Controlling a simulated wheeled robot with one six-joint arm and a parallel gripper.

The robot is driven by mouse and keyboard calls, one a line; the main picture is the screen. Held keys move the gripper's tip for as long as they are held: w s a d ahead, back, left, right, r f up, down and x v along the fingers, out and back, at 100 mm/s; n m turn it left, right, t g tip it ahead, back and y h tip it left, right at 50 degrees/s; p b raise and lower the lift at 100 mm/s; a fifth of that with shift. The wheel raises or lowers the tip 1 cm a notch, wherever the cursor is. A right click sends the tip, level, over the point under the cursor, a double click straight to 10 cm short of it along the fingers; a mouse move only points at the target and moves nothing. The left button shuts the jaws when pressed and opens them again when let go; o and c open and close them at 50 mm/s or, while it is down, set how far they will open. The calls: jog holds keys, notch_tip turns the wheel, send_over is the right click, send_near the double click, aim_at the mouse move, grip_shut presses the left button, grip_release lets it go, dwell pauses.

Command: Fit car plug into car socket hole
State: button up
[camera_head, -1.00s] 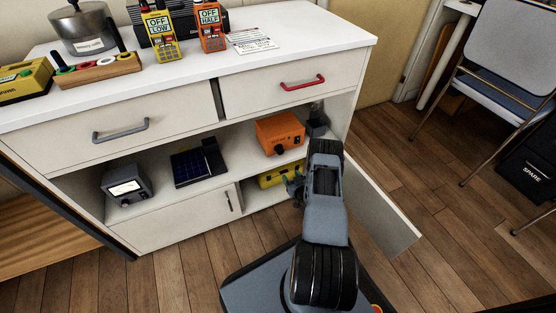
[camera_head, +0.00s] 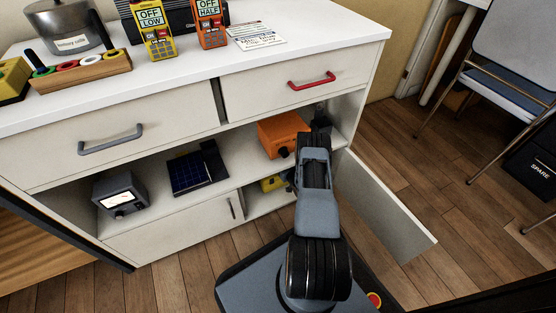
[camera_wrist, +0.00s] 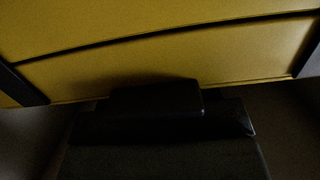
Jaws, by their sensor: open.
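In the head view, a yellow case (camera_head: 271,184) is in the lower right compartment of the cabinet, mostly hidden by my arm. In the wrist view, a yellow surface (camera_wrist: 170,60) with a dark seam fills the upper part at close range. My gripper (camera_wrist: 165,78) is open, with dark finger shapes at the left and right edges and the yellow surface between them. A dark block shows low in the middle; I cannot tell what it is. My gripper is hidden behind my arm in the head view. I cannot make out a car plug or a socket hole.
An orange box (camera_head: 283,135) stands on the shelf above. A solar panel (camera_head: 197,168) and a meter (camera_head: 120,193) are to its left. An open cabinet door (camera_head: 385,205) stands right of my arm. Handheld meters and a pot (camera_head: 62,27) are on top.

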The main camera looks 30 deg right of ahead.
jog(key=shift+w+f, duration=0.1)
jog(key=shift+w, duration=0.45)
jog(key=shift+s+d, duration=0.1)
jog(key=shift+c, duration=1.1)
jog(key=c, duration=0.7)
jog(key=shift+c, duration=0.2)
